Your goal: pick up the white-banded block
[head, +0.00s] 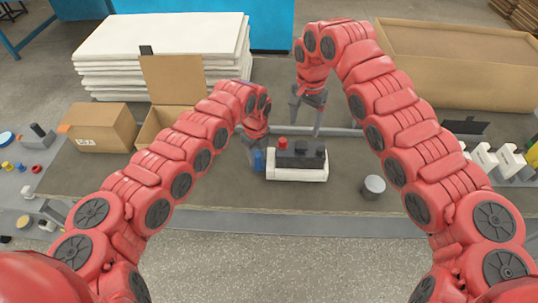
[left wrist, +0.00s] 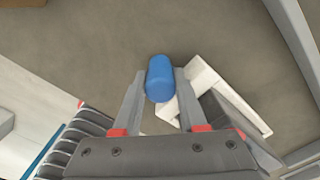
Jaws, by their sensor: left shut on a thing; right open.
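My left gripper (head: 256,158) is shut on a blue cylinder (head: 258,160), just left of a white tray-like holder (head: 297,174). In the left wrist view the blue cylinder (left wrist: 160,80) sits between the two fingertips, with the white holder (left wrist: 207,75) close to its right. A dark block (head: 300,160) with a red knob-like piece (head: 283,143) and dark pieces on top sits in the holder. My right gripper (head: 306,118) is open and empty above the table behind the holder. I cannot tell which thing is the white-banded block.
A grey metal cylinder (head: 374,186) stands right of the holder. Cardboard boxes (head: 104,128) and a white stack (head: 160,45) are at the back left. White and dark pieces (head: 484,156) stand at the right. A large carton (head: 460,65) is at the back right. The front table strip is clear.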

